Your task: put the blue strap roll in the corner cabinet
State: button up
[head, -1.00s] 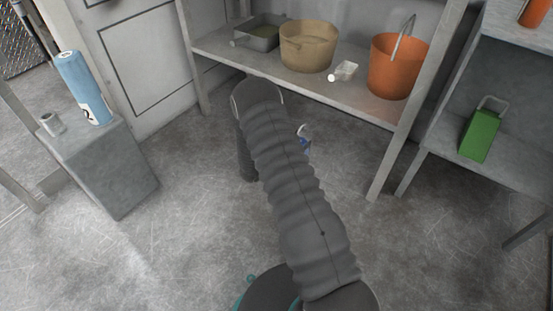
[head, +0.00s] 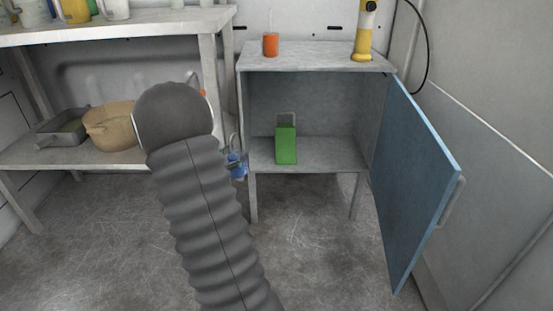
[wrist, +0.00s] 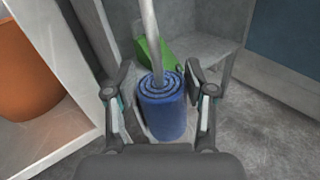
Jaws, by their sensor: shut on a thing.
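The blue strap roll (wrist: 163,112) is between the two fingers of my gripper (wrist: 162,115) in the wrist view, with its spiral end facing up. A small part of the roll (head: 237,168) shows beside my arm in the head view; most of the gripper is hidden there behind the arm. My gripper is shut on the roll, in front and to the left of the corner cabinet (head: 310,56). The cabinet's blue door (head: 412,185) stands open to the right. A green can with a handle (head: 286,145) stands on the cabinet's inner shelf.
An orange cup (head: 271,45) and a yellow lamp-like item (head: 363,35) stand on the cabinet top. The shelf right of the green can is clear. A workbench (head: 130,28) with a tan tub (head: 108,128) and a grey tray (head: 62,127) stands left.

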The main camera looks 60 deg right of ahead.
aim_at(329, 157)
jog(key=u, duration=0.05)
jog(key=k, duration=0.35)
jog(key=z, duration=1.15)
jog(key=i, duration=0.95)
jog(key=z, duration=0.25)
